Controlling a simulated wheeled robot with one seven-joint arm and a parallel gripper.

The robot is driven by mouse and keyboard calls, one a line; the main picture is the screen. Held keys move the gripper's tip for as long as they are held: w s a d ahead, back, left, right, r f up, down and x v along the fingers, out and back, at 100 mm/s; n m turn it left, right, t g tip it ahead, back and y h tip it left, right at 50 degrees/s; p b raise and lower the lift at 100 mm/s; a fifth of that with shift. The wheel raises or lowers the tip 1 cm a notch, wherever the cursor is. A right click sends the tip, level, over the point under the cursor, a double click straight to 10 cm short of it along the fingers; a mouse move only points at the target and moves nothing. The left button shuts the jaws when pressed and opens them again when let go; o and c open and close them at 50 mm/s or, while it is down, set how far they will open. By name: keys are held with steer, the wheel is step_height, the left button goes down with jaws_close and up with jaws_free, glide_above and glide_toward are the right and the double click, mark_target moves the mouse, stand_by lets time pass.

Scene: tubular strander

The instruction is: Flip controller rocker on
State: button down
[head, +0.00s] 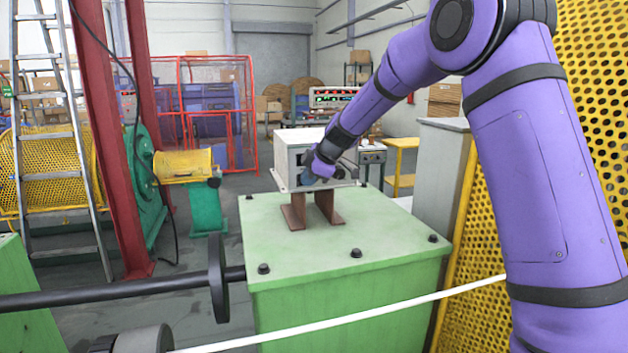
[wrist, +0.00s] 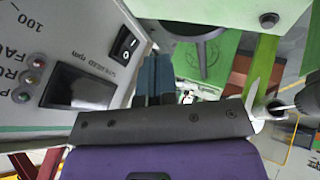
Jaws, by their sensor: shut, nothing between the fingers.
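The controller (head: 296,146) is a pale box on brown feet atop a green block; my gripper (head: 308,178) is at its front face. My gripper's blue fingers (wrist: 154,62) are shut and empty, just right of the rocker in the picture. I cannot tell whether they touch the panel. In the head view, my arm and gripper hide the rocker.
The panel also has a dark display (wrist: 78,88), several small lamps (wrist: 31,78) and a dial scale. The green block (head: 340,240) has bolts on top. A white cable (head: 400,303) crosses in front. A yellow perforated guard (head: 592,70) stands at the right.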

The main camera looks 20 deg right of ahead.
steer(key=v, duration=1)
steer(key=shift+r, duration=0.15)
